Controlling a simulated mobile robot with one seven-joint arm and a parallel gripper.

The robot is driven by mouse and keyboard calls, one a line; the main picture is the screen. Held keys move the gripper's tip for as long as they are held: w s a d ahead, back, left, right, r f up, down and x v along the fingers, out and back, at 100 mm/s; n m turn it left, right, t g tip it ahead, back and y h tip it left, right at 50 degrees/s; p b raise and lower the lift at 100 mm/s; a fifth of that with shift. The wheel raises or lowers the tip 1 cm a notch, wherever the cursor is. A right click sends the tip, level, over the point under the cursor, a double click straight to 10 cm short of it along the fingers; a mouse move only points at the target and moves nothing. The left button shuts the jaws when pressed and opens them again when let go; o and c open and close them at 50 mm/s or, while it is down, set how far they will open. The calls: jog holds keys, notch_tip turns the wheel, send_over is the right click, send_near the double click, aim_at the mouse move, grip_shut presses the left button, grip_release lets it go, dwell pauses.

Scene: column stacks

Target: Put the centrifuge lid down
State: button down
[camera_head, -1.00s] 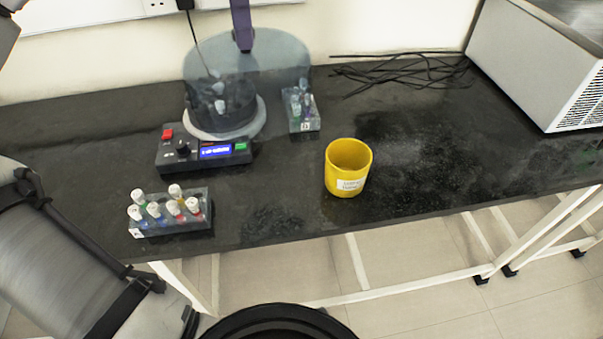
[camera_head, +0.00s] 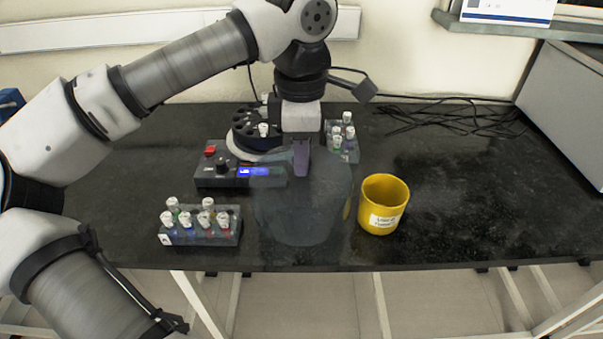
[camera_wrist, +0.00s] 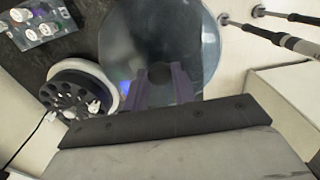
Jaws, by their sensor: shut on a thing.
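The see-through, smoky centrifuge lid (camera_head: 305,215) is in front of the centrifuge, between the front tube rack and the yellow cup. It also shows in the wrist view as a round clear disc (camera_wrist: 178,28). My gripper (camera_head: 300,150) has purple fingers, shut on the lid's top at its middle; they also show in the wrist view (camera_wrist: 161,82). I cannot tell whether the lid's rim touches the bench. The centrifuge (camera_head: 215,176) stands uncovered behind and left of the lid. Its dark rotor (camera_wrist: 75,97) holds at least one white-capped tube and is partly hidden by my arm.
The front tube rack (camera_head: 200,238) is left of the lid, with several capped tubes. The yellow cup (camera_head: 375,205) stands close on its right. A second rack (camera_head: 345,152) is behind. Black cables (camera_head: 450,120) lie at the back. The black bench (camera_head: 465,220) is clear on the right.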

jog(key=shift+f, duration=2.55)
jog(key=c, duration=1.1)
grip_release()
jog(key=shift+c, duration=0.2)
notch_tip(320, 180, up, 12)
jog(key=shift+r, duration=0.15)
